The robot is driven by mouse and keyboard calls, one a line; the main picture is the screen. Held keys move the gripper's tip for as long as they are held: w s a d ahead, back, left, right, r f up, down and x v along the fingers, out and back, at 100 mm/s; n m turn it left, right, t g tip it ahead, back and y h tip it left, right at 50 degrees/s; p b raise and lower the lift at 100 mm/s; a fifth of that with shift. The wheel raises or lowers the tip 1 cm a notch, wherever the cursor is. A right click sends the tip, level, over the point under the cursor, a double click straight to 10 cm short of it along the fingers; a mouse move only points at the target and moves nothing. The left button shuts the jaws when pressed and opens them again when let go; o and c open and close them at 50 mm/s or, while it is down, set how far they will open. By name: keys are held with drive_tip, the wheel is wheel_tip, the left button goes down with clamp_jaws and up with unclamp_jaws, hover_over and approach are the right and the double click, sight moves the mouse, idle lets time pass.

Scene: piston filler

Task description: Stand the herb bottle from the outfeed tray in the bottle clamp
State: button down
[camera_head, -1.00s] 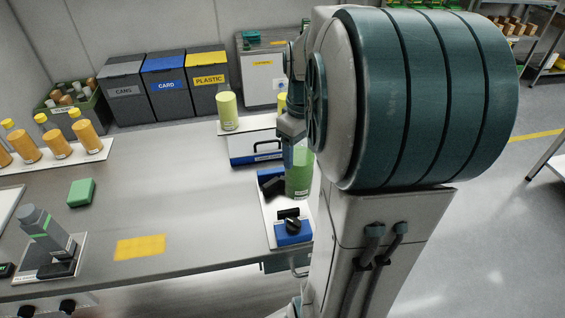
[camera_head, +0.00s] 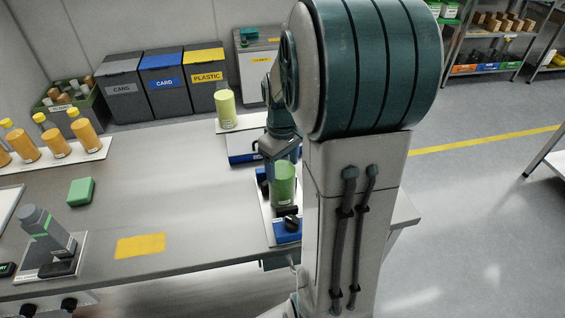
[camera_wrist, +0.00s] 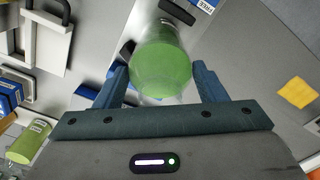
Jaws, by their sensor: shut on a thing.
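The herb bottle (camera_head: 284,186), green and clear-walled, is upright at the bottle clamp (camera_head: 287,231). The clamp has a pale base plate, blue blocks and a black knob. In the wrist view the bottle (camera_wrist: 163,62) stands between the two blue fingers of my gripper (camera_wrist: 161,85), which is shut on it. In the head view my gripper is mostly hidden behind the bottle and my arm. I cannot tell whether the bottle's base touches the clamp plate. Another light green bottle (camera_head: 225,109) stands on the pale outfeed tray (camera_head: 236,124) behind.
Orange bottles with yellow caps (camera_head: 54,140) stand on a white tray at left. A green block (camera_head: 81,191), a grey device (camera_head: 46,231) and a yellow patch (camera_head: 140,246) are on the table (camera_head: 175,200). Its middle is clear. Bins (camera_head: 165,80) stand behind.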

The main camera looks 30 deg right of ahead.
drive_tip(key=shift+c, duration=1.5)
unclamp_jaws()
drive_tip(key=shift+f, duration=0.1)
wheel_tip(320, 180, up, 12)
drive_tip(key=shift+r, duration=0.1)
drive_tip(key=shift+s+a, duration=0.2)
drive_tip(key=shift+a, duration=0.15)
drive_tip(key=s+a+f+m+t, duration=0.3)
drive_tip(key=s+a+f, duration=0.2)
drive_tip(key=s+a, duration=0.6)
drive_tip(key=shift+s+a+f+m, duration=0.2)
drive_tip(key=shift+s+m, duration=0.1)
drive_tip(key=shift+s, duration=0.35)
